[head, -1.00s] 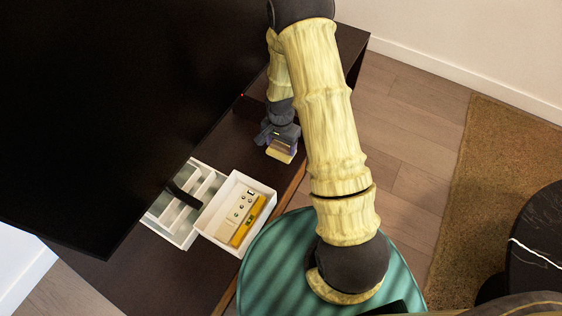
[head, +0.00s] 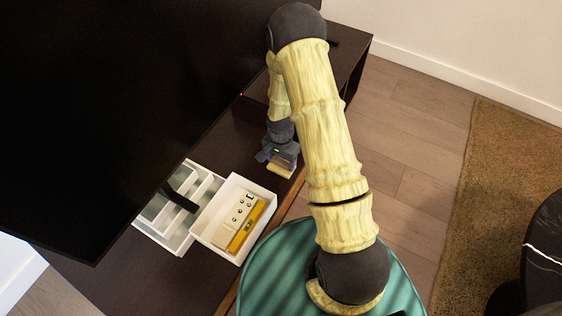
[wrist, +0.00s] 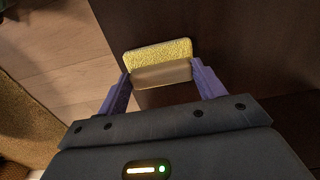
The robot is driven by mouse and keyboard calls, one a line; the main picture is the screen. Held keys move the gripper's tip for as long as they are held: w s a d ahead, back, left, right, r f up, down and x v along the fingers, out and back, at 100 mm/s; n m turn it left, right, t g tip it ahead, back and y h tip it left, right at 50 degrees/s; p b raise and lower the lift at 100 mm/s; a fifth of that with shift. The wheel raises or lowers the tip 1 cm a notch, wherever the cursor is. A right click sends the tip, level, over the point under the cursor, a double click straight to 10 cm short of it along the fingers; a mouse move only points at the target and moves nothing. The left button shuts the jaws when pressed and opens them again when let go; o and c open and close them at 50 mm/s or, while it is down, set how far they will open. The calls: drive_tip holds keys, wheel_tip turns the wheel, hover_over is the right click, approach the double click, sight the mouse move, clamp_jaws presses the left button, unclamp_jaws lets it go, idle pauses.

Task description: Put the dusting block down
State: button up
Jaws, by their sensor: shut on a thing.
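The dusting block (wrist: 158,55) is a small yellow textured block with a smooth tan side, held between the two purple fingers of my gripper (wrist: 163,82) in the wrist view. My gripper is shut on it. In the head view the block (head: 281,169) shows just below my gripper (head: 279,158), near the front edge of the dark cabinet top (head: 222,150). I cannot tell whether the block touches the cabinet top.
A white box (head: 269,197) with a yellow level and a cream panel stands on the cabinet, left of my gripper. A white divided tray (head: 160,241) lies beside it. A large black screen (head: 110,110) overhangs the left. Wood floor (head: 405,130) lies right.

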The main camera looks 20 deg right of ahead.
sight(281, 162)
drive_tip(key=o, duration=1.1)
drive_tip(key=shift+c, duration=0.2)
wheel_tip(281, 162, up, 12)
drive_tip(key=p, duration=0.6)
drive_tip(key=shift+r, duration=0.1)
